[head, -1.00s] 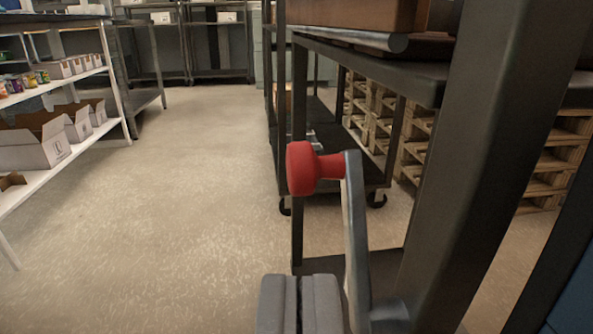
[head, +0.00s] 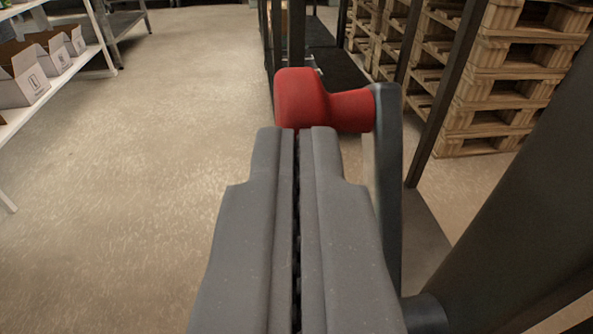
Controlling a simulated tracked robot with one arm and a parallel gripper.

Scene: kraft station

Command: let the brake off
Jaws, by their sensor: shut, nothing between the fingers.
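The brake lever is a grey metal bar (head: 388,190) with a red knob (head: 318,102) at its top, pointing left. The bar stands roughly upright from a dark pivot (head: 425,312) at the lower right. My gripper (head: 297,130) is shut and empty, its two grey fingers pressed together. Its fingertips are right at the near, lower side of the red knob in the picture. I cannot tell whether they touch it. The fingers cover a little of the knob's lower edge.
A thick dark post (head: 500,215) slants close on the right, beside the lever. Wooden pallets (head: 495,90) are stacked behind it. A white shelf (head: 62,75) with open cardboard boxes stands at the left. The floor (head: 160,150) between is clear.

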